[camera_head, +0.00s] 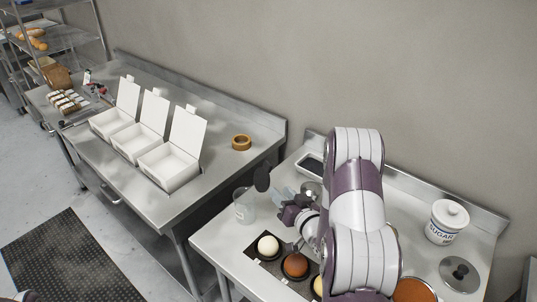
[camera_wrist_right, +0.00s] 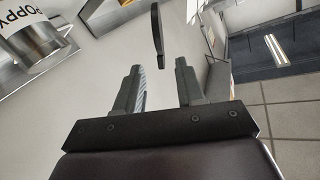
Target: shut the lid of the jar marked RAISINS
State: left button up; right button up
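A clear jar (camera_head: 244,207) stands near the left edge of the right-hand counter. Its dark round lid (camera_head: 262,178) stands up, open, at the jar's right side. No RAISINS marking can be read on it. My right gripper (camera_head: 281,194) is just right of the lid and jar, partly hidden by my arm. In the right wrist view the gripper (camera_wrist_right: 163,82) has its fingers apart with nothing between them. The dark lid (camera_wrist_right: 157,30) shows edge-on there, beyond the fingertips and apart from them. My left gripper is not in view.
A metal canister marked POPPY (camera_wrist_right: 35,38) is at the wrist view's left. A white SUGAR jar (camera_head: 447,222) and a metal lid (camera_head: 460,274) are at right. White boxes (camera_head: 168,166) stand on the left counter.

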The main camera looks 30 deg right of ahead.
aim_at(271, 169)
jog(key=shift+m+t, duration=0.3)
jog(key=shift+t, duration=0.4)
jog(key=w+p, duration=0.1)
jog(key=w, duration=0.2)
jog(key=w+r+p, duration=0.1)
jog(key=w+p, duration=0.1)
jog(key=w, duration=0.1)
jog(key=w+d+p, duration=0.1)
jog(key=w, duration=0.3)
jog(key=shift+d+r, duration=0.1)
jog(key=shift+r, duration=0.25)
jog(key=shift+w+d, duration=0.1)
jog(key=shift+w, duration=0.25)
jog(key=shift+w+p, duration=0.15)
jog(key=shift+p, duration=0.15)
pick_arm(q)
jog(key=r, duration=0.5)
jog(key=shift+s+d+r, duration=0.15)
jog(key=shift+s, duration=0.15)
pick_arm(e)
jog(key=shift+w+f, duration=0.15)
jog(key=shift+w, duration=0.05)
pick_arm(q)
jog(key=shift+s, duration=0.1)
pick_arm(e)
grip_shut()
